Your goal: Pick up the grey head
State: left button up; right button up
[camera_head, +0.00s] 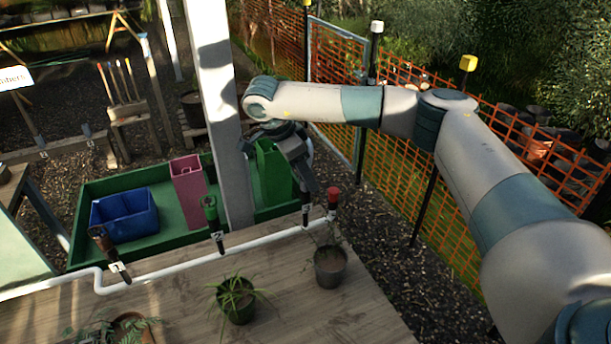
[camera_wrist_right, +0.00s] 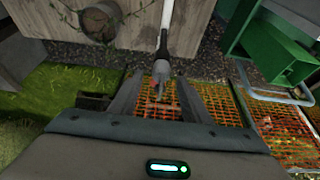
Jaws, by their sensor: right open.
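A grey rounded piece (camera_wrist_right: 162,70), which looks like the grey head, shows in the right wrist view at the near end of a white pipe. It is in line with the gap between my right gripper's fingers (camera_wrist_right: 158,98), which are apart, with no clear contact. In the head view my right gripper (camera_head: 307,187) points down at the right part of the white pipe (camera_head: 265,240), close to a dark labelled holder (camera_head: 306,209). The grey head cannot be made out there, probably hidden by the gripper. My left gripper is out of view.
A red head (camera_head: 333,193) stands just right of the gripper; a green head (camera_head: 209,202) and a brown one (camera_head: 97,233) stand to the left. Potted plants (camera_head: 329,268) sit on the wooden table (camera_head: 290,315). A green tray (camera_head: 85,205) and orange fence (camera_head: 440,225) lie beyond.

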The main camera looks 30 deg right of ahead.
jog(key=shift+d+f, duration=0.1)
jog(key=shift+f, duration=0.15)
grip_shut()
jog(key=shift+r, duration=0.15)
dwell(0.4)
